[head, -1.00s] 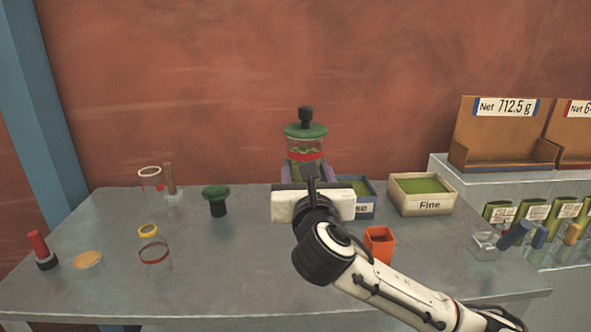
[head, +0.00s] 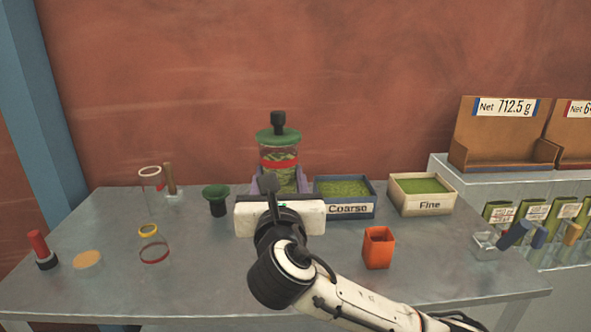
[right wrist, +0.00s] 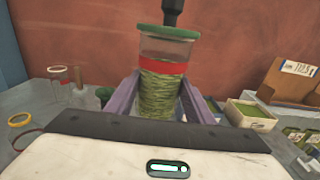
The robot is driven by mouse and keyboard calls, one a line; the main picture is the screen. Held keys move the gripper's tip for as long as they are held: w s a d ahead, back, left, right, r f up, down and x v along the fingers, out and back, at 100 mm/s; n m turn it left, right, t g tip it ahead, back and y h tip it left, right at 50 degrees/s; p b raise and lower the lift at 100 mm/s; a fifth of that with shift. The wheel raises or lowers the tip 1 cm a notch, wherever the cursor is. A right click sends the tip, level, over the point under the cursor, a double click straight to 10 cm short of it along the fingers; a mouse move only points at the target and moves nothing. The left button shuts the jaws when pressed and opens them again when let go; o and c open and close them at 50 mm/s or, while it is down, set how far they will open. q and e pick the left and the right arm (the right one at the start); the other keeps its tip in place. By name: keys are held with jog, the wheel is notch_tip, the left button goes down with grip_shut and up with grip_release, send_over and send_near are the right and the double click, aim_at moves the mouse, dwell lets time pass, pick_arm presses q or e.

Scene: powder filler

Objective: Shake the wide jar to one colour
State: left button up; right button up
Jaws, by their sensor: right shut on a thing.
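The wide jar (head: 279,162) is clear, with a red band, a green lid and a black knob on top. It holds green powder with a streaky, uneven look. My right gripper (head: 278,187) is shut on the jar, with purple fingers on both sides of it. The right wrist view also shows the jar (right wrist: 162,85) upright between the fingers (right wrist: 160,98). The gripper's white body hides the jar's base in the head view, so I cannot tell whether it touches the table. My left gripper is not in view.
Boxes marked Coarse (head: 345,208) and Fine (head: 422,206) stand right of the jar. An orange cup (head: 378,248) is nearer me. The front middle of the table (head: 205,285) is clear.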

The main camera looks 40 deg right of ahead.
jog(key=d, duration=0.8)
jog(key=a, duration=0.8)
jog(key=shift+a+r, duration=0.1)
jog(key=shift+a, duration=0.25)
jog(key=shift+d, duration=2.25)
jog(key=shift+d, duration=2.3)
jog(key=a, duration=0.9)
jog(key=d, duration=0.9)
jog(key=a, duration=0.4)
jog(key=shift+a, duration=0.35)
